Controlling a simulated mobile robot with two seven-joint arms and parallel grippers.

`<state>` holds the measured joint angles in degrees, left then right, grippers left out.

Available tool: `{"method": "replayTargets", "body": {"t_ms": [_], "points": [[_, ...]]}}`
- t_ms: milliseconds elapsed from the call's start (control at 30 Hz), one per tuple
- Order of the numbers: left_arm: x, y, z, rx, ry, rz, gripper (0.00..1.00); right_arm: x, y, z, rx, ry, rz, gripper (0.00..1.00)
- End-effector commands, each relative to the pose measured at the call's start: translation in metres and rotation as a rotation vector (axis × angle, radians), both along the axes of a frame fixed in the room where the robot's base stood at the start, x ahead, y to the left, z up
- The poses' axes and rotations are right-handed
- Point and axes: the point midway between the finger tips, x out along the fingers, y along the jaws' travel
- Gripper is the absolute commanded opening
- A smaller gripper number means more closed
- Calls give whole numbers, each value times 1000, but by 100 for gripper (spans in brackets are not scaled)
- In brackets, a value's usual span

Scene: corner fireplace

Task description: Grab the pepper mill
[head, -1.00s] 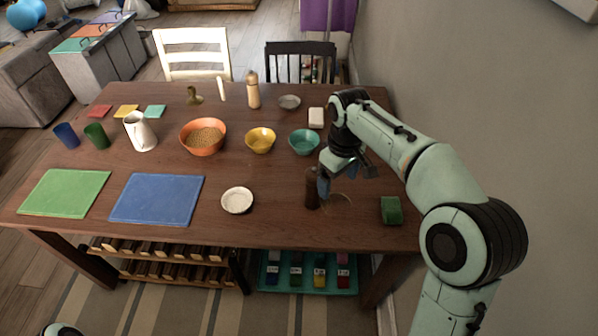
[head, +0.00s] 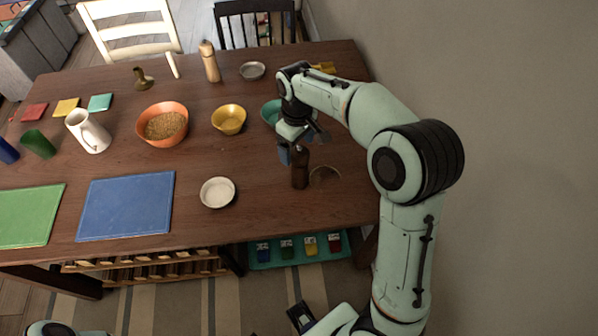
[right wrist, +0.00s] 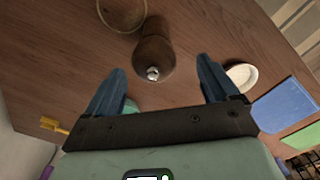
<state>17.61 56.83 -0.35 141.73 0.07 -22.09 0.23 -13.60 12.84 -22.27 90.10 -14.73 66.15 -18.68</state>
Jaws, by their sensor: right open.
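A dark brown pepper mill (head: 300,170) stands upright on the table, near its front right part. In the right wrist view the mill (right wrist: 155,50) shows from above with a silvery knob on top. My right gripper (head: 297,143) is just behind and above the mill in the head view. Its two blue fingers (right wrist: 160,85) are spread wide, with the mill ahead of the gap between them and nothing held. A taller light wooden mill-shaped thing (head: 210,64) stands at the back of the table.
A round thin-rimmed thing (head: 325,175) lies right beside the dark mill. A white dish (head: 217,192) is to its left, and a teal bowl (head: 271,112) is behind, partly hidden by my arm. Yellow (head: 229,119) and orange (head: 162,124) bowls stand farther left. A wall rises at the right.

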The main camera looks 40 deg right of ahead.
Motion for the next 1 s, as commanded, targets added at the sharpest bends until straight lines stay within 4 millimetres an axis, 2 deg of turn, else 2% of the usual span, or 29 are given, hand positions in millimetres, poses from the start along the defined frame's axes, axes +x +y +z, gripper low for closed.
{"method": "replayTargets", "body": {"t_ms": [133,400,700,967,1000], "points": [[0,0,-1,0,0,0,43,0,-3,-12,-1,3,-2,88],[-2,0,-5,0,1,0,43,0,-8,-50,0,3,-2,88],[-2,0,-5,0,1,0,43,1,-8,-53,0,0,-1,88],[-2,0,-5,0,1,0,43,1,-8,-53,0,0,-1,3],[-2,0,-5,0,1,0,43,1,-8,-53,0,-1,-1,1]]}}
